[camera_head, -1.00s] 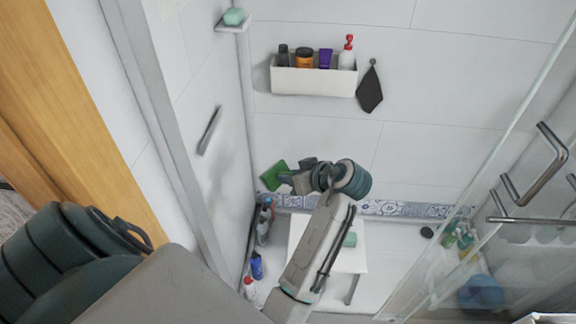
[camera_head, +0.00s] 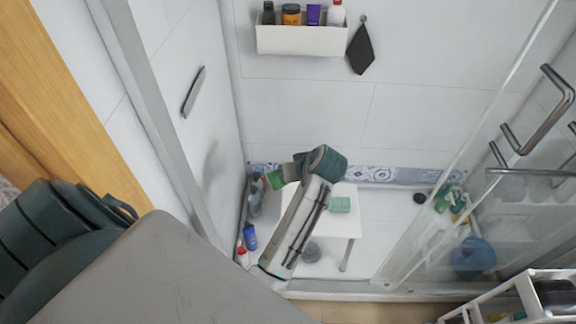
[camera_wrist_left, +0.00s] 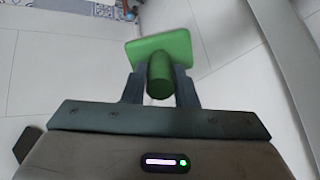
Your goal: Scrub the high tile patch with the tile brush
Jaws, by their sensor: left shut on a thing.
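The green tile brush (camera_head: 276,179) is in my left gripper (camera_head: 290,171). In the left wrist view my left gripper (camera_wrist_left: 160,88) is shut on the brush's round handle, and the flat green head (camera_wrist_left: 160,46) points away from the gripper. The brush is in the shower area near the left corner. I cannot tell whether it touches a wall. A blue patterned tile band (camera_head: 400,174) runs low along the back wall. I cannot make out a distinct high tile patch. My right gripper is not in view.
A white wall shelf (camera_head: 300,42) holds several bottles, with a dark cloth (camera_head: 361,50) beside it. A white stool (camera_head: 345,225) carries a green block (camera_head: 340,204). Bottles stand at the left corner (camera_head: 250,237). A glass door (camera_head: 470,170) is at right, and a white cart (camera_head: 520,300) at lower right.

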